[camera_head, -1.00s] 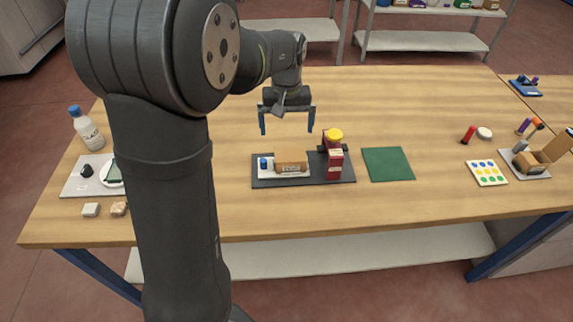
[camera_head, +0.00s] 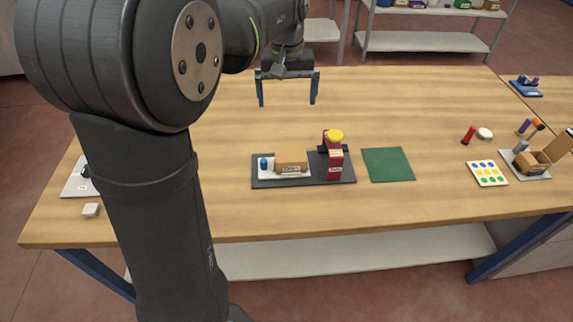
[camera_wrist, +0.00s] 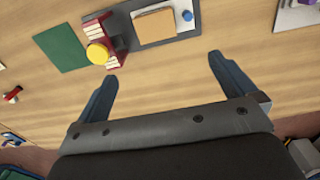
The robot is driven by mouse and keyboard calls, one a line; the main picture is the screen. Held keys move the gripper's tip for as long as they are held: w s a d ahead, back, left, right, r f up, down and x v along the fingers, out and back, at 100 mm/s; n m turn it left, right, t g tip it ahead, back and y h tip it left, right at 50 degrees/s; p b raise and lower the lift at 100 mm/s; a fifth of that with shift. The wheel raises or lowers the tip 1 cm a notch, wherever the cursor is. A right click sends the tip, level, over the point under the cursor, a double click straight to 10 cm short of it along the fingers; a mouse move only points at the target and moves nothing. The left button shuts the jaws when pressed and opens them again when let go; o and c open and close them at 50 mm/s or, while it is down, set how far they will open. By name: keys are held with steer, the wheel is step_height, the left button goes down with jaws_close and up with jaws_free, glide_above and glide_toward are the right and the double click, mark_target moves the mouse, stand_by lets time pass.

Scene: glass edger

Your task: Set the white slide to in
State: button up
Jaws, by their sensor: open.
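The white slide (camera_head: 267,173) looks to be the white plate on a dark base tray (camera_head: 335,180) in mid-table. It carries a blue knob (camera_head: 263,164) and a brown block (camera_head: 291,158) with a label. It also shows at the top of the wrist view (camera_wrist: 181,28). Red upright parts (camera_head: 335,166) with a yellow round top (camera_head: 335,136) stand at the tray's right end. My gripper (camera_head: 287,102) is open and empty, above the table behind the tray and apart from it. Both fingers also show in the wrist view (camera_wrist: 163,68).
A green mat (camera_head: 388,164) lies right of the tray. Farther right are a dotted card (camera_head: 487,173), a red piece (camera_head: 468,135) and a wooden holder (camera_head: 533,162). A small white block (camera_head: 90,210) lies at left. My arm hides much of the left side.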

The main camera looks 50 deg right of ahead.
mark_target(263, 160)
steer(key=shift+r, duration=0.4)
steer(key=shift+c, duration=1.3)
steer(key=w+a+f+n, duration=0.4)
steer(key=shift+w+a+f, duration=0.3)
steer(key=shift+w+a, duration=0.1)
steer(key=c, duration=1.3)
steer(key=shift+n, duration=0.3)
step_height(263, 160, down, 17)
steer(key=shift+f, duration=0.1)
jaws_close()
